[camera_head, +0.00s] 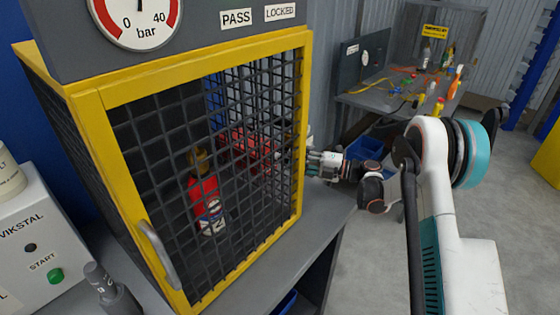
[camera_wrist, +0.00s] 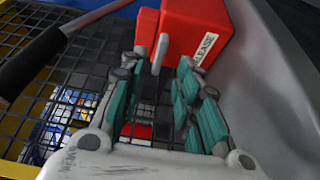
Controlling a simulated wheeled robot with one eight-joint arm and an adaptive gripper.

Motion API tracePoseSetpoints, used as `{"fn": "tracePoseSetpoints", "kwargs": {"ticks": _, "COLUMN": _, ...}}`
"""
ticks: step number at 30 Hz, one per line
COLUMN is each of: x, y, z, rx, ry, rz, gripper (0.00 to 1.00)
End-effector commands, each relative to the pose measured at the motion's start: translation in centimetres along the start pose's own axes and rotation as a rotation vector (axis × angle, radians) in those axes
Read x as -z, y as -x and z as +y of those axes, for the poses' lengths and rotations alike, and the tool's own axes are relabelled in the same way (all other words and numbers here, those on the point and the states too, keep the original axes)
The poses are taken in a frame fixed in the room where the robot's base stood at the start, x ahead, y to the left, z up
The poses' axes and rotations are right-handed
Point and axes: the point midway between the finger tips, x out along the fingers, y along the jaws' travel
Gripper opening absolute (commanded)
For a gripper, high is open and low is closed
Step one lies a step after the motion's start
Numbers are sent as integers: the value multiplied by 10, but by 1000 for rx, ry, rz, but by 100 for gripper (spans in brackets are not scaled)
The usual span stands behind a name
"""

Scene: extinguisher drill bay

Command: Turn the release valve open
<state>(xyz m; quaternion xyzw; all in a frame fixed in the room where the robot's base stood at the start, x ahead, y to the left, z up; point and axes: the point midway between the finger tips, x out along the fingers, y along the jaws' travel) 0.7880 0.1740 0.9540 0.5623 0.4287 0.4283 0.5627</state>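In the wrist view a red box (camera_wrist: 197,28) with a white label reading "…LEASE" stands at the top centre. A pale grey lever (camera_wrist: 160,54) sticks out at its front left. My gripper (camera_wrist: 158,72) is open, with its teal-padded fingers apart on either side of the lever's line. The lever's lower end is near the fingertips; I cannot tell if they touch. In the head view my gripper (camera_head: 312,163) is at the right side of the yellow-framed cage (camera_head: 190,75). A red shape (camera_head: 245,148) shows through the mesh; I cannot tell if it is the same box.
A red extinguisher (camera_head: 205,195) stands inside the mesh cage. A dark bar (camera_wrist: 32,62) crosses the wrist view's upper left, and a grey surface (camera_wrist: 262,85) lies close on the right. A cluttered workbench (camera_head: 385,95) stands behind. The floor (camera_head: 510,165) at right is clear.

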Motion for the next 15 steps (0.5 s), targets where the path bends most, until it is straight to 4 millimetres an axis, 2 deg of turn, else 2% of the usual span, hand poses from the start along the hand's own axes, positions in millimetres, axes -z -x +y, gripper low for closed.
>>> {"fn": "tracePoseSetpoints", "kwargs": {"ticks": 1, "x": 1, "y": -11, "z": -2, "rx": 0, "ry": 0, "rz": 3, "gripper": 30}}
{"fn": "tracePoseSetpoints", "kwargs": {"ticks": 6, "x": 0, "y": -37, "z": -2, "rx": 0, "ry": 0, "rz": 1, "gripper": 30}}
{"fn": "tracePoseSetpoints", "kwargs": {"ticks": 10, "x": 0, "y": -50, "z": -1, "rx": 0, "ry": 0, "rz": 1, "gripper": 30}}
{"fn": "tracePoseSetpoints", "kwargs": {"ticks": 15, "x": 0, "y": -56, "z": 0, "rx": -1, "ry": 0, "rz": -1, "gripper": 30}}
